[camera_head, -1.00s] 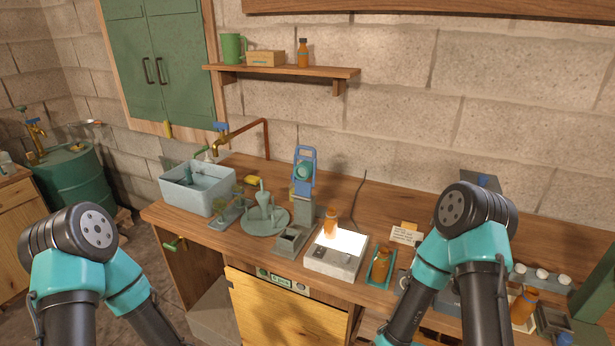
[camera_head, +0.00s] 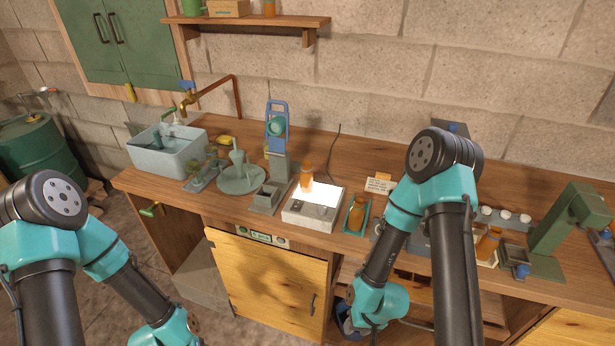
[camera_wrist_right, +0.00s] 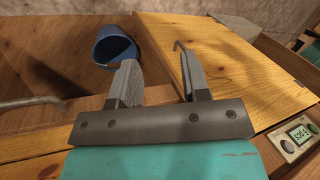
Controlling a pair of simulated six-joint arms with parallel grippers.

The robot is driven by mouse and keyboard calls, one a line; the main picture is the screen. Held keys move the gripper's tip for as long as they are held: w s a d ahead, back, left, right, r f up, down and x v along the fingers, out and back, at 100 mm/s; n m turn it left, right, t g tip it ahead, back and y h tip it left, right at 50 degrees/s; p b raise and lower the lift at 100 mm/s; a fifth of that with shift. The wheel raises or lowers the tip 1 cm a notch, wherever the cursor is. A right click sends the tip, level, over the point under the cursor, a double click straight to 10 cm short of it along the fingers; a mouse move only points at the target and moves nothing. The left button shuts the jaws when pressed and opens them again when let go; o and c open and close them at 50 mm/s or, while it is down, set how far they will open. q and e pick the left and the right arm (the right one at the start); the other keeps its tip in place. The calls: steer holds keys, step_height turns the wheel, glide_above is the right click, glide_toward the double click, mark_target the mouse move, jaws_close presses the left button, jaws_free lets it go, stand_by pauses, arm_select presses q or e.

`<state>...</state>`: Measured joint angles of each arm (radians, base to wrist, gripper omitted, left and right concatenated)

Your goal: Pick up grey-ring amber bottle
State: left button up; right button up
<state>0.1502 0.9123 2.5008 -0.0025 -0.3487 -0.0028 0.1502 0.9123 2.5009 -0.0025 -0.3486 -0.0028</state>
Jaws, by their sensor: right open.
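Several amber bottles show in the head view; I cannot tell a grey ring on any. Another amber bottle (camera_head: 356,215) is in a small teal tray (camera_head: 346,227). A third amber bottle (camera_head: 488,244) stands at the right of the bench, and part of one (camera_head: 269,8) shows on the wall shelf. My right gripper (camera_wrist_right: 157,62) is open and empty, below the benchtop before the yellow cabinet door (camera_wrist_right: 215,70). My left gripper is out of view.
A blue cup (camera_wrist_right: 115,48) lies beyond the right fingers. On the bench (camera_head: 330,148) are a sink basin (camera_head: 165,158), a grey-green dish (camera_head: 241,184), a blue-framed stand (camera_head: 277,135) and a green press (camera_head: 570,230). My right arm crosses the bench's front edge.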

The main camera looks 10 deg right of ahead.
stand_by(0.3)
steer(key=o, duration=0.6)
